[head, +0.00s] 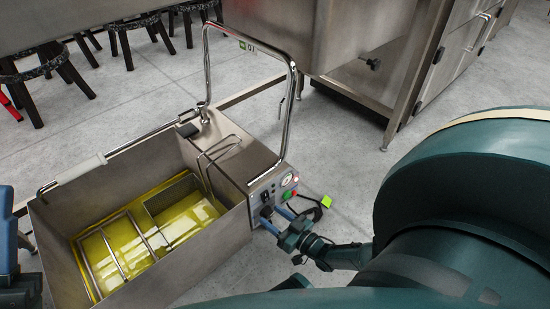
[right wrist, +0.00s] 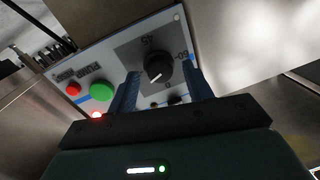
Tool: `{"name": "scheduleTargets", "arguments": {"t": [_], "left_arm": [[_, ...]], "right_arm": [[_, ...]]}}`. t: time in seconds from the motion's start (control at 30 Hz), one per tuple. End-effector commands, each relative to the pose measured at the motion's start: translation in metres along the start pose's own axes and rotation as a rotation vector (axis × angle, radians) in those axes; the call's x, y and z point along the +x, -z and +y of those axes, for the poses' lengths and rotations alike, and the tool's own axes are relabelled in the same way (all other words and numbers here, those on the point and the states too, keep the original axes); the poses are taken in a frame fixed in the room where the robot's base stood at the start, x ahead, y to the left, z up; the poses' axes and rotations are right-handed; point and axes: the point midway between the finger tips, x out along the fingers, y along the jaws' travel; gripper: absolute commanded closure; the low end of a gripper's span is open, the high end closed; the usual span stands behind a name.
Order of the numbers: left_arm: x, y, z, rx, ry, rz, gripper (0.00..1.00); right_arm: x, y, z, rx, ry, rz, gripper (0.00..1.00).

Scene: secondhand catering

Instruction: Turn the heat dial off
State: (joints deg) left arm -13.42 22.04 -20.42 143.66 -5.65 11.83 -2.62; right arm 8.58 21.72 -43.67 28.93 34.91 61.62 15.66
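The black round dial (right wrist: 158,68) sits on a grey square of the control panel in the right wrist view. Its white pointer line slants to the lower left, and a 0 is printed below the knob. The control panel (head: 262,190) is on the end of the steel fryer in the head view. My right gripper (head: 277,215) is at this panel. Its blue fingers (right wrist: 162,92) are apart, one on each side of the dial's lower part, with gaps to the knob. Contact is not visible. Part of my left gripper (head: 20,290) shows at the left edge; its fingers are unclear.
The fryer's open basin (head: 225,228) holds yellow oil and wire racks. A tall bent metal handle (head: 293,100) rises beside the panel. A green button (right wrist: 101,91) and a red button (right wrist: 73,89) sit left of the dial. A steel counter (head: 400,80) stands behind; grey floor lies between.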

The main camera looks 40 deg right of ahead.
Motion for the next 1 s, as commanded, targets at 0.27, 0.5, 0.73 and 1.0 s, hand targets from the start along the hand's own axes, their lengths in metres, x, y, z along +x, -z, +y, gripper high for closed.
{"name": "scheduleTargets", "arguments": {"t": [0.27, 0.5, 0.73, 1.0], "left_arm": [[-0.0001, -0.0003, -0.0003, 0.001, 0.000, -0.002, 0.56], [-0.0003, -0.0008, -0.0003, 0.001, 0.000, -0.004, 0.56], [-0.0004, -0.0010, -0.0002, 0.000, 0.000, -0.006, 0.56], [-0.0002, -0.0019, -0.0001, -0.006, 0.000, -0.017, 0.56]], "right_arm": [[-0.0003, -0.0001, -0.0003, 0.000, 0.000, 0.000, 0.72], [-0.0004, -0.0002, -0.0005, 0.000, 0.001, 0.000, 0.92], [-0.0005, -0.0001, -0.0008, -0.017, 0.001, -0.002, 0.93], [-0.0001, 0.0013, -0.0010, -0.147, -0.002, -0.014, 0.93]]}}
